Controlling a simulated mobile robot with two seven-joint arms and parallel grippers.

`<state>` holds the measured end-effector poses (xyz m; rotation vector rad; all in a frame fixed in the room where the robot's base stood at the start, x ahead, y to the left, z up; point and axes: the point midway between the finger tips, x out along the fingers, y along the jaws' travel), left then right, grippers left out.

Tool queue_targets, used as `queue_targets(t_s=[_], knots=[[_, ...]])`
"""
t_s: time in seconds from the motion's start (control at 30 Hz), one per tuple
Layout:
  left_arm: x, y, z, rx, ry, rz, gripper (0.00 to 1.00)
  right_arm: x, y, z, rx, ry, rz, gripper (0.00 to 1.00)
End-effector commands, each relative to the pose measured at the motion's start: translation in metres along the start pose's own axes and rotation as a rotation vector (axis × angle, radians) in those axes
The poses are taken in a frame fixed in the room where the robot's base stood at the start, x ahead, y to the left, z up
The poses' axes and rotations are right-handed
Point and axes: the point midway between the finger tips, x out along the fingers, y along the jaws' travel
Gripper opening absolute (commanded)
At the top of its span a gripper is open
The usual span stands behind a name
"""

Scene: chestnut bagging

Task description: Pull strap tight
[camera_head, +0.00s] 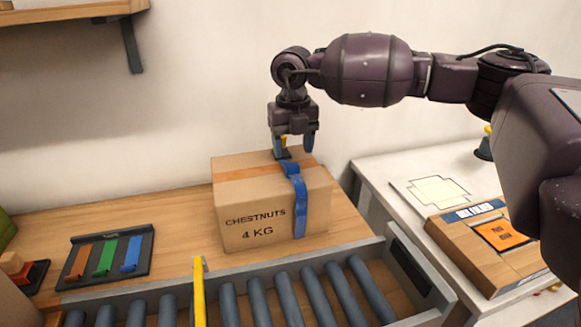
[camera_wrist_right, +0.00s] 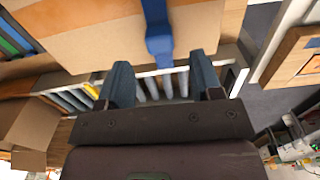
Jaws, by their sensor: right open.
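A cardboard box (camera_head: 240,195) marked "CHESTNUTS 4 KG" stands on the wooden bench behind the roller conveyor. A blue strap (camera_head: 299,208) runs over its top and down its front face, right of the lettering. My right gripper (camera_head: 295,147) points down at the top of the box, open, with its blue fingers close to the strap's upper end. In the right wrist view the strap (camera_wrist_right: 157,22) lies across the box (camera_wrist_right: 95,35), in line with the gap between the open fingers (camera_wrist_right: 160,66). I cannot tell whether they touch it. My left gripper is not in view.
The roller conveyor (camera_head: 320,292) with a grey frame runs in front of the box, with a yellow upright bar (camera_head: 199,290). A dark tray (camera_head: 110,255) with coloured strips lies left. A white table (camera_head: 380,165) with a wooden case (camera_head: 460,250) stands right. A shelf (camera_head: 60,14) hangs upper left.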

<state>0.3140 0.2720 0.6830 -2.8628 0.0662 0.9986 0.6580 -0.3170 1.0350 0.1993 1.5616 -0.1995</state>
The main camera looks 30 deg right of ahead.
Motion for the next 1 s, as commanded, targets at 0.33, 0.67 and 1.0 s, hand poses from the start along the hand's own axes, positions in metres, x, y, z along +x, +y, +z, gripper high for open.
queue_targets(t_s=[0.33,0.67,1.0], knots=[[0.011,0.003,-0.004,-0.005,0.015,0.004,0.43,0.049,0.000,0.000,0.000,0.004,-0.001,0.60],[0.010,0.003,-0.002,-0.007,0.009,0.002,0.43,0.054,0.000,0.000,0.001,0.000,0.001,0.60],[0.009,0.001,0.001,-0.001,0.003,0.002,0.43,0.054,0.000,0.000,0.000,0.001,0.000,0.23]])
